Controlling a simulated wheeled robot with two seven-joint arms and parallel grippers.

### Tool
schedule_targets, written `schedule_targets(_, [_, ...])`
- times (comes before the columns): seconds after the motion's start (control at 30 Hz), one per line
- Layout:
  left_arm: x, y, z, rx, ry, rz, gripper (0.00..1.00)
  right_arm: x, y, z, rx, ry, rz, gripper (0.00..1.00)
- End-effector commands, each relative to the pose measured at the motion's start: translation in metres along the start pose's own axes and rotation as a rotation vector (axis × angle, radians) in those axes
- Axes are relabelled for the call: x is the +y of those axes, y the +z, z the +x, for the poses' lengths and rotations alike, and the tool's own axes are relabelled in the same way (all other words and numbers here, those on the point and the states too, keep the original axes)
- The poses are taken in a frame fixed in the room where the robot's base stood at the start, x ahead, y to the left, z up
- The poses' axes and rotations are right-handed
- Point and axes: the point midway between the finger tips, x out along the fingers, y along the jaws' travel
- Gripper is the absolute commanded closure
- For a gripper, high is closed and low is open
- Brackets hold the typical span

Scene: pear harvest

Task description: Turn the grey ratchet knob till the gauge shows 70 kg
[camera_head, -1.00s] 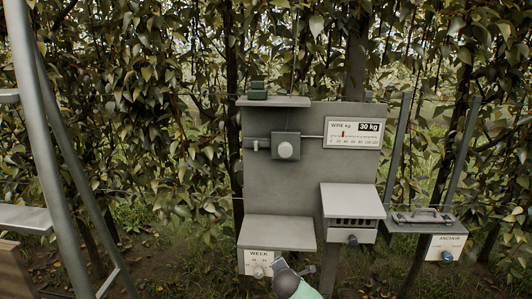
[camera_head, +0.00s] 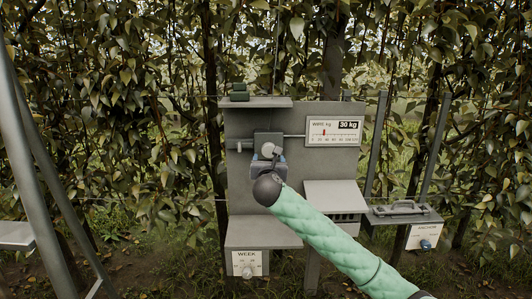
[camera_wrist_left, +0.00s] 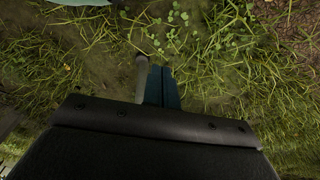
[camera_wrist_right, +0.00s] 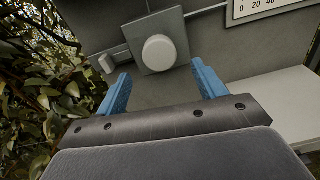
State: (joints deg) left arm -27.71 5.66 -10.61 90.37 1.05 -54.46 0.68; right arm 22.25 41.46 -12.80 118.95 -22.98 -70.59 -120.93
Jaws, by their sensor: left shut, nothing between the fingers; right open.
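The grey ratchet knob (camera_head: 269,150) is a light round knob on a dark square box (camera_head: 262,139) on the grey panel. In the right wrist view the knob (camera_wrist_right: 159,53) shows whole, beyond the fingertips. My right gripper (camera_wrist_right: 163,82) is open and empty, its blue fingers spread to either side below the knob, not touching it. In the head view my right gripper (camera_head: 269,163) is just below the knob and partly covers the box. The gauge (camera_head: 334,131) reads 30 kg. My left gripper (camera_wrist_left: 161,85) is shut and empty over grass, outside the head view.
A WEEK dial (camera_head: 248,264) sits under a lower shelf (camera_head: 262,232). A slotted box (camera_head: 335,196) juts out at right of the panel, with an ANCHOR knob (camera_head: 425,244) beyond. A metal ladder-like frame (camera_head: 30,170) is at left.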

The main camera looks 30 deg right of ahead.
Motion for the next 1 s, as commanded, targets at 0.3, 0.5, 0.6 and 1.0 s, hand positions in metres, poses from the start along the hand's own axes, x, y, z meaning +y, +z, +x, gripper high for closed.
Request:
schedule_targets(0.3, [0.005,0.008,0.027,0.018,0.002,0.000,1.00,0.001,0.002,0.037,0.002,-0.001,0.001,0.30])
schedule_targets(0.5, [-0.002,0.018,0.046,0.029,-0.007,0.006,1.00,0.000,0.001,0.062,0.002,-0.001,0.002,0.30])
schedule_targets(0.6, [-0.004,0.022,0.052,0.032,-0.010,0.008,1.00,0.000,0.000,0.070,0.002,0.000,0.002,0.30])
schedule_targets(1.0, [-0.006,0.026,0.057,0.035,-0.013,0.009,1.00,0.000,-0.001,0.076,0.002,0.000,0.002,0.30])
